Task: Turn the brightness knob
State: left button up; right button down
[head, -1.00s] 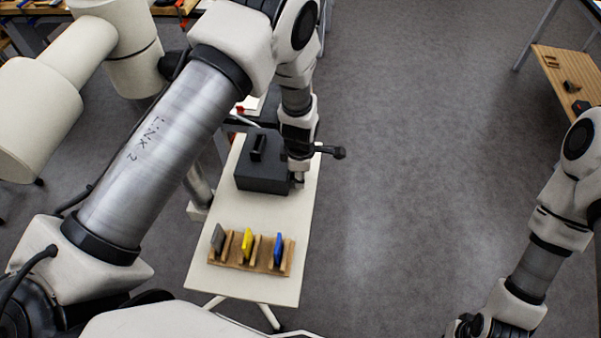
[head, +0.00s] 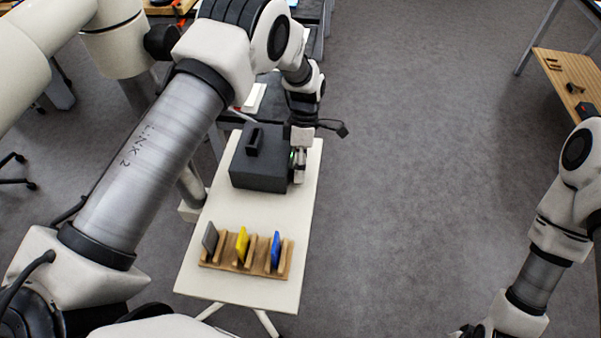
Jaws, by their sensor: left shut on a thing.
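A dark grey box with a black handle on top (head: 256,170) stands on the far part of a narrow white table (head: 255,214). My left gripper (head: 299,176) is at the right side of this box, pointing down. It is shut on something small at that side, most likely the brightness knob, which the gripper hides. A small green glow shows beside the fingers. My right gripper (head: 474,332) is at the bottom edge, mostly cut off by the frame.
A wooden rack (head: 245,268) on the near part of the table holds a grey, a yellow and a blue plate. A wooden-topped table (head: 562,75) stands at the far right. The grey floor (head: 420,170) between is clear.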

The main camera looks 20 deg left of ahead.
pick_arm(q)
jog(key=shift+f+g+b, duration=0.2)
jog(key=shift+g+b, duration=0.2)
jog(key=shift+g, duration=0.2)
jog(key=shift+r, duration=0.1)
jog(key=o, duration=1.2)
jog(key=shift+c, duration=0.2)
jog(key=shift+a, duration=0.1)
jog(key=v, duration=1.2)
jog(key=shift+a, duration=0.15)
